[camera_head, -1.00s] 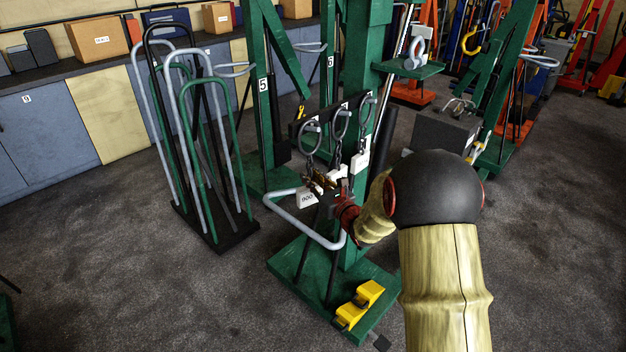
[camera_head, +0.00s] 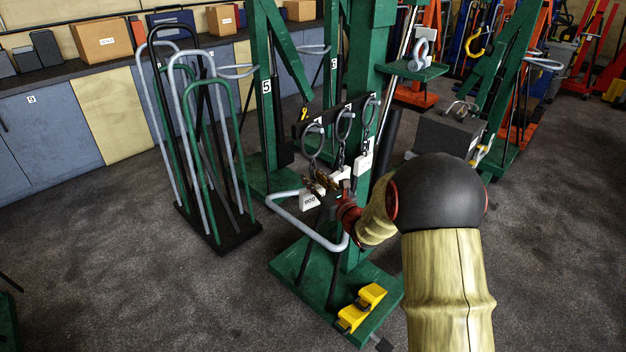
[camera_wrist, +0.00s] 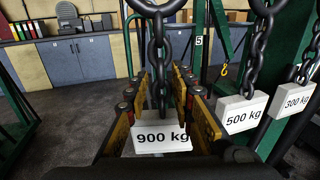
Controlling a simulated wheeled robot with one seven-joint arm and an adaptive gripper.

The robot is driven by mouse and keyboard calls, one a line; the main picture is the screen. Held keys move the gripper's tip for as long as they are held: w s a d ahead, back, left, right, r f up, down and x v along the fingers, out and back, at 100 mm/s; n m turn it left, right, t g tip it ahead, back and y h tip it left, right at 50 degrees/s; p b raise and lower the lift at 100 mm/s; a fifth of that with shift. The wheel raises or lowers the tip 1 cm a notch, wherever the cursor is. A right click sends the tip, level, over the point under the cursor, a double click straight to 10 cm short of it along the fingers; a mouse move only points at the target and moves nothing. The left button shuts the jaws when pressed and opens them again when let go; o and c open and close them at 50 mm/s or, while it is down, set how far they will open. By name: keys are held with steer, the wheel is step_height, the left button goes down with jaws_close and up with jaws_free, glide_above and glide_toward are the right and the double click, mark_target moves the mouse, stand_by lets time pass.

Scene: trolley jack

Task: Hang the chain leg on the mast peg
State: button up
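Three chain legs with steel rings hang from a dark bar (camera_head: 326,122) on the green mast (camera_head: 366,80). The nearest leg has a white 900 kg tag (camera_wrist: 160,139), which also shows in the head view (camera_head: 310,201). My gripper (camera_wrist: 161,85) is around this leg's chain, below its ring (camera_head: 313,139). Its brown fingers stand on either side of the chain, with narrow gaps visible, so it looks open. The 500 kg tag (camera_wrist: 243,114) and 300 kg tag (camera_wrist: 297,99) hang to the right.
A grey bent handle (camera_head: 310,232) sticks out below the tags. Yellow chocks (camera_head: 362,306) sit on the green base (camera_head: 318,290). A rack of tall hoops (camera_head: 215,225) stands left. A green shelf with a shackle (camera_head: 420,55) is on the mast's right.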

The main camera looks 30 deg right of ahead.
steer(key=o, duration=0.3)
steer(key=shift+f, duration=0.1)
steer(key=shift+s+f, duration=0.1)
steer(key=shift+f, duration=0.05)
steer(key=s+d, duration=0.1)
steer(key=s, duration=1.1)
